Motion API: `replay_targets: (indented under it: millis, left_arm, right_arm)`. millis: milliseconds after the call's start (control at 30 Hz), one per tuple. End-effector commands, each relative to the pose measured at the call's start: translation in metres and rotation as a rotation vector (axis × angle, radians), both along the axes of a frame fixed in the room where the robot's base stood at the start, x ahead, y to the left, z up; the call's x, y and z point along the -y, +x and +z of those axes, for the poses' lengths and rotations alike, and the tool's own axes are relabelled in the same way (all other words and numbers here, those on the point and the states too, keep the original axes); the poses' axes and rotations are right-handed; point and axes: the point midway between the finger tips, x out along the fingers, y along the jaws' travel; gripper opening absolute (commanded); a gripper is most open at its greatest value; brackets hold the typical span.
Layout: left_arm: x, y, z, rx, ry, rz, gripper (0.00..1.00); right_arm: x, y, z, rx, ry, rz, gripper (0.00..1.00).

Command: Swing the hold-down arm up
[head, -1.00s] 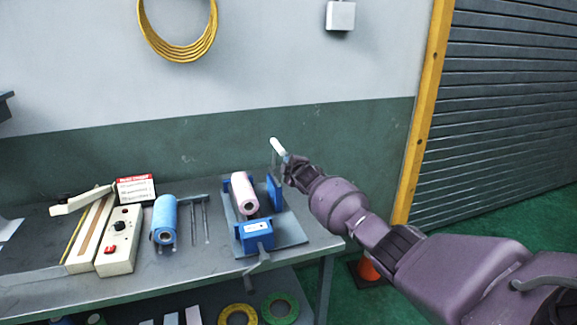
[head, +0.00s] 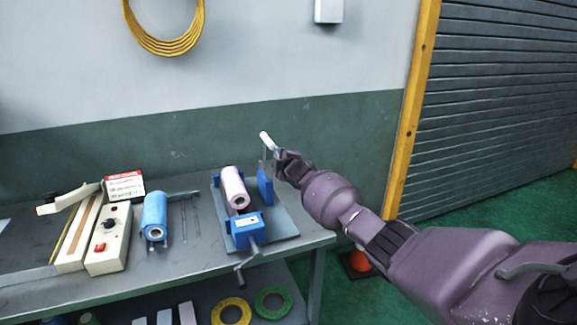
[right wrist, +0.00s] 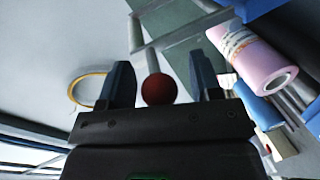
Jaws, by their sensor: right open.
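The hold-down arm stands raised above the back of the blue-and-grey roll stand, with a white roller (head: 267,141) at its upper end. Its red ball knob (right wrist: 159,88) on a grey rod shows in the right wrist view. My right gripper (head: 280,160) is beside the raised arm in the head view. In the right wrist view my right gripper (right wrist: 157,85) is open, with a finger on each side of the knob and gaps between. A pink film roll (head: 235,188) lies on the stand. My left gripper is not in view.
The stand's grey base plate (head: 285,222) sits near the bench's right end. A blue roll (head: 155,215), thin rods and a cream sealer (head: 110,240) are to its left. Tape rings lie on the shelf below. A yellow coil (head: 165,45) hangs on the wall.

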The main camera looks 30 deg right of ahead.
Motion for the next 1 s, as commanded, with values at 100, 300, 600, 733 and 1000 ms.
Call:
replay_targets:
  millis: [100, 300, 600, 733, 1000]
  left_arm:
    - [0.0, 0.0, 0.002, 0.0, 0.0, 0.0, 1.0]
    - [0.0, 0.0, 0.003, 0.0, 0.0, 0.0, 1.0]
    - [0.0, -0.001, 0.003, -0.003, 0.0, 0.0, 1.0]
    - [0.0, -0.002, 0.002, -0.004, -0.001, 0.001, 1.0]
    - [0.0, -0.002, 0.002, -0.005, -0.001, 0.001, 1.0]
  right_arm:
    - [-0.002, -0.011, 0.002, 0.001, -0.001, 0.001, 0.58]
    - [-0.006, -0.031, 0.006, 0.0, -0.003, 0.0, 0.58]
    - [-0.013, -0.064, 0.013, -0.001, -0.002, -0.001, 0.58]
    - [-0.015, -0.078, 0.015, -0.001, -0.001, -0.001, 0.58]
    - [-0.019, -0.094, 0.019, 0.0, -0.001, -0.001, 0.58]
